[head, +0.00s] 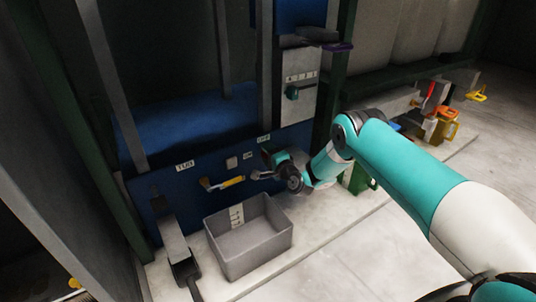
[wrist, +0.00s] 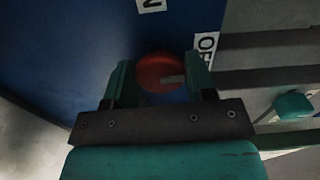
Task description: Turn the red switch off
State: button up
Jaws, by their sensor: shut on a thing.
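The red switch (wrist: 158,68) is a round knob on the blue panel (wrist: 65,50), with a pale grey bar that reaches from its middle toward the right in the wrist view. My gripper (wrist: 161,76) has one teal finger on each side of the knob and is shut on it. An OFF label (wrist: 206,45) is right of the knob, and part of another label ending in N (wrist: 151,5) is above it. In the head view my gripper (head: 268,165) is at the panel beside the ON label (head: 248,155) and OFF label (head: 264,139), and it hides the switch.
A grey bin (head: 240,262) stands on the pale ledge below the panel. A yellow-handled lever (head: 232,182) is left of my gripper. Cans and tools (head: 440,125) stand at the right.

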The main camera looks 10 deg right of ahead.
jog(key=shift+f+m, duration=0.1)
jog(key=shift+m, duration=0.3)
jog(key=shift+s, duration=0.1)
jog(key=o, duration=0.9)
jog(key=p+v, duration=1.7)
jog(key=p, duration=0.3)
jog(key=shift+s, duration=0.15)
